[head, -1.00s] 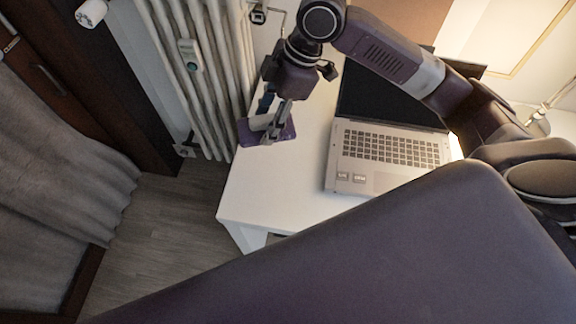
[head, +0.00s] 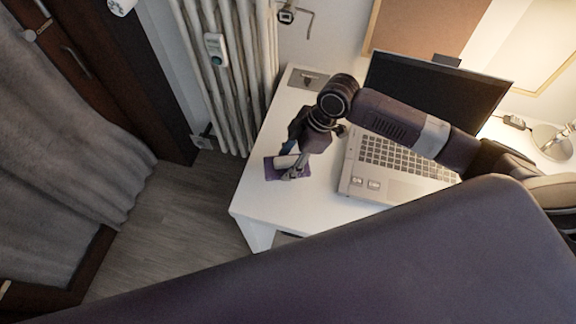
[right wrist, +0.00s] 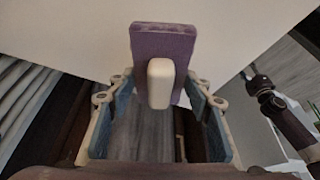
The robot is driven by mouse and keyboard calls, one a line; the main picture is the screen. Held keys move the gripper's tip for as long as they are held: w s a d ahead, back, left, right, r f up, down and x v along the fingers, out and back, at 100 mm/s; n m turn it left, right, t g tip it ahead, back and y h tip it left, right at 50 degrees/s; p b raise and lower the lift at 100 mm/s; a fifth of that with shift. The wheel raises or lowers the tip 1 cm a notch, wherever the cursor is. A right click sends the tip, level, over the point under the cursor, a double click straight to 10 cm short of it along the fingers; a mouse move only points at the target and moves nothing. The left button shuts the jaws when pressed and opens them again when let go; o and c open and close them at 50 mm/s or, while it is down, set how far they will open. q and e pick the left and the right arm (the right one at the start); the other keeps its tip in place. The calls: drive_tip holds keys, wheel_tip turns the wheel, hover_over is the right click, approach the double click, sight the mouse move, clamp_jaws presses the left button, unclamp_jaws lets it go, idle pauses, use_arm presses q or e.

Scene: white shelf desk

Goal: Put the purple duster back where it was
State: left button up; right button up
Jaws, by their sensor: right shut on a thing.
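The purple duster (head: 272,168) has a flat purple pad and a white handle. It is over the left part of the white desk (head: 262,205), left of the laptop. My right gripper (head: 292,170) is shut on the duster's white handle, reaching down from above. In the right wrist view the duster (right wrist: 165,42) shows ahead between the fingers (right wrist: 160,88), its pad against the white desktop behind. I cannot tell whether the pad touches the desk. My left gripper is out of view.
An open laptop (head: 400,163) stands to the right of the duster, partly behind my right arm. A radiator (head: 225,90) is at the desk's left side. A metal plate (head: 306,79) sits at the back left corner. The desktop around the duster is clear.

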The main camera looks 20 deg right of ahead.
drive_tip(key=shift+f, duration=1.7)
drive_tip(key=o, duration=1)
drive_tip(key=shift+f, duration=0.1)
drive_tip(key=v, duration=1.2)
